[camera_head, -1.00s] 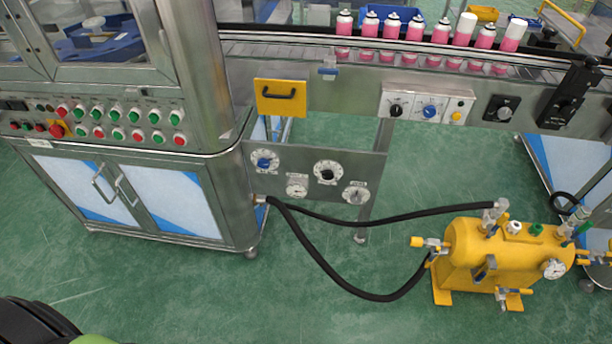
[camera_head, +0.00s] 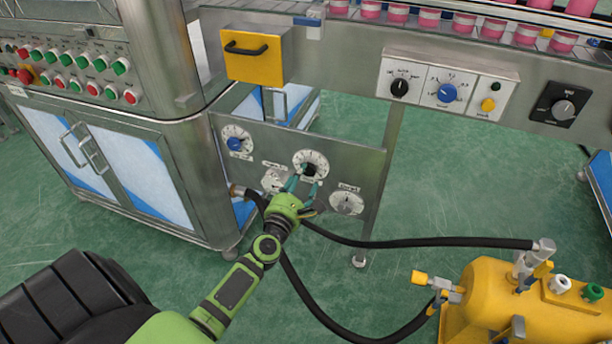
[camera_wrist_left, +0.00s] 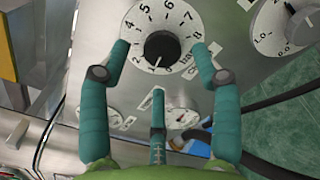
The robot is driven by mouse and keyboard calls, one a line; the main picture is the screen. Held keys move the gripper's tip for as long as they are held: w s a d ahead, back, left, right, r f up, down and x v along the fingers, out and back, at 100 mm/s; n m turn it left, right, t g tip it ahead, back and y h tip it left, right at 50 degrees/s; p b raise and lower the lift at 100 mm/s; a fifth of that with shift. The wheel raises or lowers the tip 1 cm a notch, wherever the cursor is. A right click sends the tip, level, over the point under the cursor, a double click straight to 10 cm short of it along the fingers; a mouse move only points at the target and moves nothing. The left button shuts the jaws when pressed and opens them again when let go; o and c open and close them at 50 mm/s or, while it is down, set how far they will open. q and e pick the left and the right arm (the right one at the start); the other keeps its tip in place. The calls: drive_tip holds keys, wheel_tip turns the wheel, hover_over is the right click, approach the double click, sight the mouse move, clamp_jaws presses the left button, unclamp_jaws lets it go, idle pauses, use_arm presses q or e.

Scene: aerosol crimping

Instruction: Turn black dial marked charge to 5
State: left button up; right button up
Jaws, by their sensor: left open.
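The black dial (camera_head: 310,169) sits on a white numbered scale on the lower steel panel. In the left wrist view its black knob (camera_wrist_left: 164,47) fills the middle of the scale, with figures such as 4 to 8 around it. A white mark on the knob points down, slightly left, near the low figures. My left gripper (camera_head: 301,186) is open in front of the dial. In the left wrist view two teal fingers stand left and right of the knob, apart from it, and a third is below. My right gripper is out of view.
A black hose (camera_head: 420,243) runs below to a yellow tank (camera_head: 490,300). More knobs and the conveyor with pink cans are above.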

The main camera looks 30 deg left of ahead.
sight(308, 171)
use_arm(q)
drive_tip(key=shift+x, duration=1.9)
drive_tip(key=shift+d, duration=0.1)
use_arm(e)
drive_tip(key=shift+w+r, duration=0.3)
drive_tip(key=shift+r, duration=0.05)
use_arm(q)
drive_tip(key=c, duration=1.2)
drive_tip(key=shift+o, duration=0.2)
drive_tip(key=shift+m, duration=0.3)
